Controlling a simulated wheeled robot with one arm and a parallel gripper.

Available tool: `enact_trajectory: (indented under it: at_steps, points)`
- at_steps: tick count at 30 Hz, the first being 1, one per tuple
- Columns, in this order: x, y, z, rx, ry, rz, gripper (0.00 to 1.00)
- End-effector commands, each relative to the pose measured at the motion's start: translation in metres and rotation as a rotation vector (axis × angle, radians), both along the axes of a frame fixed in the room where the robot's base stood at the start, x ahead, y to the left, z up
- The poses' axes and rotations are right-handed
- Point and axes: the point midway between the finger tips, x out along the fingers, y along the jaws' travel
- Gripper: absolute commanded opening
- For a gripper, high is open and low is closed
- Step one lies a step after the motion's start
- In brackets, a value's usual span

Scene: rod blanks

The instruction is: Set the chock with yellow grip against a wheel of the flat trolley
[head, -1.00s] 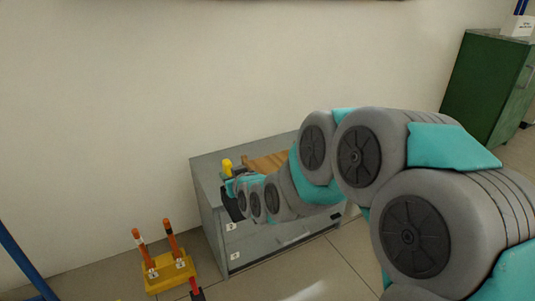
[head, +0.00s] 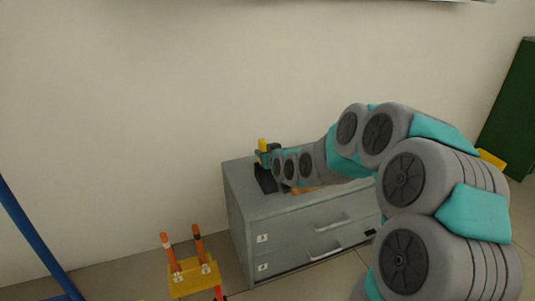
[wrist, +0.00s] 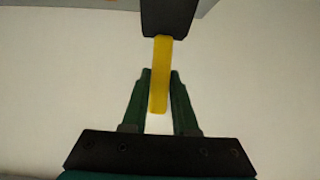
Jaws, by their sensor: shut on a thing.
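The chock's yellow grip (wrist: 160,75) stands between the two dark green fingers of my gripper (wrist: 161,78) in the wrist view, and the fingers are shut on it. The chock's black body (wrist: 168,17) shows beyond the fingertips, cut off by the top edge. In the head view a small yellow part (head: 262,145) shows at my gripper, above the left part of the grey cabinet's top. A black part is just below it; I cannot tell whether it is chock or gripper. I cannot make out the flat trolley or its wheels.
The grey drawer cabinet (head: 300,236) stands against the wall under my arm. A brown thing (head: 304,190) on it is mostly hidden. A yellow stand with orange posts (head: 194,281) is left of it. A blue post (head: 38,240) and green cabinet (head: 510,115) flank the view.

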Motion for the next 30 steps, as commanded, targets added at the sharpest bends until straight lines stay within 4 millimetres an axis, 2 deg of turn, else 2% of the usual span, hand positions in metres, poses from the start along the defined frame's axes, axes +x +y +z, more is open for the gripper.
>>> enact_trajectory:
  at_steps: [1,4,9,14,22,30]
  points:
    - [0.011,-0.001,-0.001,0.001,-0.002,0.0,0.0]
    - [0.028,-0.006,-0.001,0.001,-0.003,-0.001,0.0]
    - [0.041,-0.007,-0.004,0.0,0.001,0.003,0.0]
    - [0.049,-0.01,-0.005,0.001,-0.001,0.0,0.0]
    - [0.048,-0.01,-0.039,-0.001,0.001,0.001,0.0]
    - [0.048,-0.01,-0.04,-0.001,-0.001,0.002,0.0]
